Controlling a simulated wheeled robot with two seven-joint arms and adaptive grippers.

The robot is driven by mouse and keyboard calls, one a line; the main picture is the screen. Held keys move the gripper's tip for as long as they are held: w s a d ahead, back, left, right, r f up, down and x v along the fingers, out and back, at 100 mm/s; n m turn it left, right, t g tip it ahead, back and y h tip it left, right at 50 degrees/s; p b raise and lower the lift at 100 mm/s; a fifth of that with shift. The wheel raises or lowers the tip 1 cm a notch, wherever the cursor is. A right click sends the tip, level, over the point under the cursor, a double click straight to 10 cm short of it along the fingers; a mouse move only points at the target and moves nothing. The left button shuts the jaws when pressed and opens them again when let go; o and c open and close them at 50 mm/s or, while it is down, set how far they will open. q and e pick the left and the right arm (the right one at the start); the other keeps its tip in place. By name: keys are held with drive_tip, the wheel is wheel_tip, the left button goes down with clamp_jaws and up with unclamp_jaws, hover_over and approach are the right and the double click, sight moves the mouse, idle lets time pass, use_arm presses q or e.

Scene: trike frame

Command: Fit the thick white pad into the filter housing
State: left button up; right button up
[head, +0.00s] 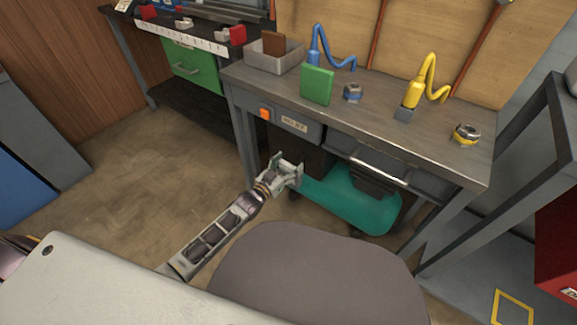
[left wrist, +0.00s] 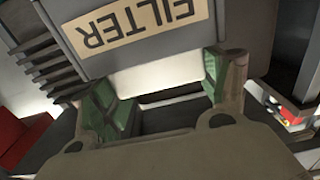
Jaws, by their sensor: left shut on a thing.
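The filter housing (head: 313,133) is a grey box with a "FILTER" label, fixed below the front edge of the workbench top. In the left wrist view the housing (left wrist: 232,32) fills the upper middle, its label upside down. My left gripper (head: 287,170) is just below the housing in the head view. In the left wrist view its green-padded fingers (left wrist: 160,90) are shut on the thick white pad (left wrist: 155,79), close against the housing's edge. The pad's far part is hidden by the housing, and I cannot tell how far in it is. My right gripper is not in view.
The workbench (head: 415,137) carries a green block (head: 317,86), a grey bin (head: 273,58), and blue (head: 313,58) and yellow (head: 413,94) coiled-hose tools. A teal tank (head: 350,200) lies beneath it. A grey-brown rounded seat (head: 315,275) is in front. Open floor lies left.

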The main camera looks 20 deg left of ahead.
use_arm(q)
drive_tip(key=shift+f, duration=0.1)
drive_tip(key=o, duration=0.9)
drive_tip(key=shift+c, duration=0.2)
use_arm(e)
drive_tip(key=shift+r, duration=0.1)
use_arm(q)
drive_tip(key=shift+p+v, duration=0.6)
drive_tip(key=shift+v, duration=0.95)
drive_tip(key=shift+p+v, duration=0.3)
drive_tip(key=shift+v, duration=0.6)
drive_tip(key=p+v, duration=0.2)
drive_tip(key=v, duration=0.5)
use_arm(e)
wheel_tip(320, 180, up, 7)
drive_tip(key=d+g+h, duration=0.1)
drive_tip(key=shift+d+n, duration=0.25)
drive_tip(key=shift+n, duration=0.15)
